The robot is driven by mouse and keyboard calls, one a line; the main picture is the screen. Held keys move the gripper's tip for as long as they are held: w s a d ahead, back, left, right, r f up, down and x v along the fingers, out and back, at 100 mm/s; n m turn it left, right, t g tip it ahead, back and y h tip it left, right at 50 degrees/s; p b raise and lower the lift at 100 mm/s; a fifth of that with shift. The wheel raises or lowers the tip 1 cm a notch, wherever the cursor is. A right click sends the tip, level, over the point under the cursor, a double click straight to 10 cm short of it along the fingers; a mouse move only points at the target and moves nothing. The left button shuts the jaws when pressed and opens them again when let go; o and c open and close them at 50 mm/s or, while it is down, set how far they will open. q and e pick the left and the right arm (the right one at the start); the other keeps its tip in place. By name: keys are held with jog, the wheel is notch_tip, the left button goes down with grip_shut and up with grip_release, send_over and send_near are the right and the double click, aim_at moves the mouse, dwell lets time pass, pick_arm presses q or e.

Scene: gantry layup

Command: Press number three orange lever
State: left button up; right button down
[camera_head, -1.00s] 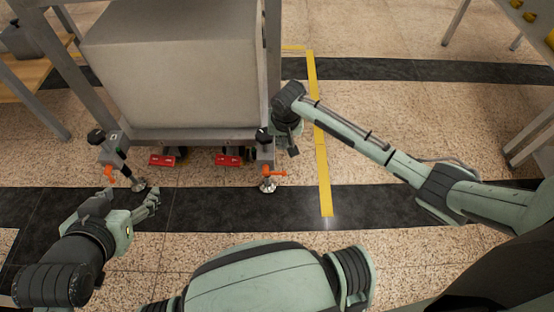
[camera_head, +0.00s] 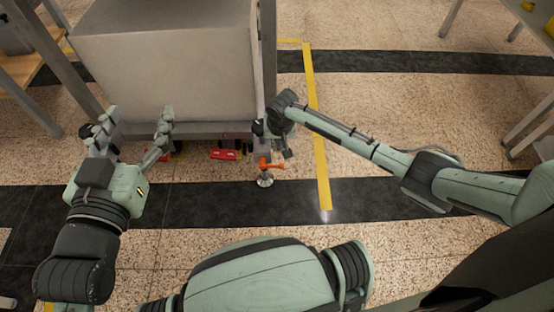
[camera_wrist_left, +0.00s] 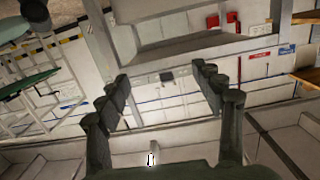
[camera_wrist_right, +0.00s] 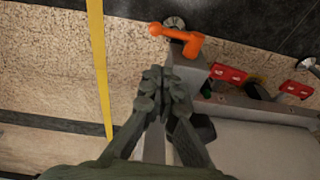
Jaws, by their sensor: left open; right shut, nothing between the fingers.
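An orange lever (camera_head: 270,164) sits on a levelling foot at the right front corner of the grey metal frame. It also shows near the top of the right wrist view (camera_wrist_right: 178,38). My right gripper (camera_head: 287,152) is close above and beside this corner; in the right wrist view its closed, empty fingers (camera_wrist_right: 163,88) appear apart from the lever. My left gripper (camera_head: 138,112) is open, with fingers spread, over the frame's left front corner. It is empty in the left wrist view (camera_wrist_left: 160,85). The left corner's lever is hidden behind it in the head view.
A large grey box (camera_head: 165,65) fills the frame. Red pedals (camera_head: 225,153) sit low along the front, between the corners. A yellow floor line (camera_head: 319,140) runs just right of the frame. The dark floor strip (camera_head: 220,203) in front is clear.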

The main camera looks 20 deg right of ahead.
aim_at(273, 166)
pick_arm(q)
notch_tip(273, 166, up, 8)
jog(key=s+d+t+h+b, duration=0.1)
jog(key=d+t+h, duration=0.1)
jog(key=t, duration=0.1)
jog(key=shift+s+d+f+t+h, duration=0.15)
jog(key=shift+s+d+t+h, duration=0.15)
jog(key=shift+d+t, duration=0.1)
pick_arm(e)
jog(key=shift+s+a+f, duration=0.1)
jog(key=shift+s+f, duration=0.15)
jog(key=shift+f, duration=0.6)
jog(key=shift+s+a+f, duration=0.15)
jog(key=shift+s+f, duration=0.1)
jog(key=shift+f, duration=0.65)
jog(key=shift+s+a+f, duration=0.1)
jog(key=shift+s+f, duration=0.15)
jog(key=shift+f, duration=0.6)
